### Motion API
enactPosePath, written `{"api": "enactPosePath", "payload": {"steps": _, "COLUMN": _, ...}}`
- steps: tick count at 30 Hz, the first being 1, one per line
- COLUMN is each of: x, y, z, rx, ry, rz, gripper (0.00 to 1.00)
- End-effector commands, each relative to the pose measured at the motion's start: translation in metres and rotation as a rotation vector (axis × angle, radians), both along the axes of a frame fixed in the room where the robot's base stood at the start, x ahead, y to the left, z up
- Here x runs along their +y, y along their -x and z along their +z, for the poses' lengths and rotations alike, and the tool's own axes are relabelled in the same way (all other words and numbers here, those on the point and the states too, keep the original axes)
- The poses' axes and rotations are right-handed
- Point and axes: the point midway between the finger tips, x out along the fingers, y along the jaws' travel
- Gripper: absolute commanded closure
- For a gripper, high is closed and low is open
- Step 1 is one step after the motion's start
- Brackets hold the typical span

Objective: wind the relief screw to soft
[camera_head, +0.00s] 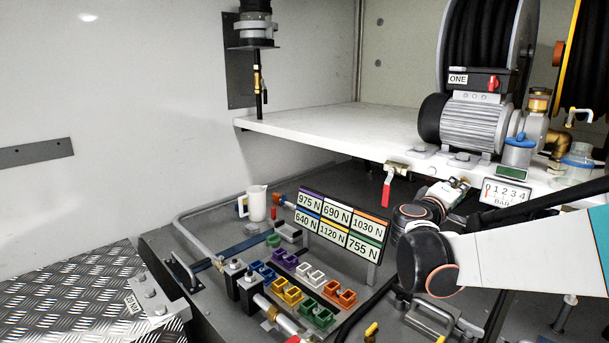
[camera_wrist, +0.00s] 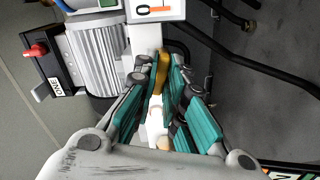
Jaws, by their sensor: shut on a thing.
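My gripper (camera_head: 452,187) is at the front edge of the white shelf, below the grey motor, in the head view. In the wrist view my gripper (camera_wrist: 162,68) has its teal-padded fingers closed around a narrow part. The fingers hide much of the held part, and any soft marking cannot be read.
The grey motor (camera_head: 462,122) and hose reel (camera_head: 487,45) stand above on the white shelf (camera_head: 330,127). A red-handled valve (camera_head: 387,190) hangs left of my gripper. Below are a board of newton labels (camera_head: 340,222), coloured blocks (camera_head: 311,274) and a white jug (camera_head: 257,203). Black hoses run nearby.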

Motion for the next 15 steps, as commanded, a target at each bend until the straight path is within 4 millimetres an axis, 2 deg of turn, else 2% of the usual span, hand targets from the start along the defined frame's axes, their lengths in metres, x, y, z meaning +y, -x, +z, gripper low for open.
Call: {"api": "enactPosePath", "payload": {"steps": 15, "x": 0.0, "y": 0.0007, "z": -0.0016, "rx": 0.176, "ry": 0.172, "rz": 0.0, "gripper": 1.0}}
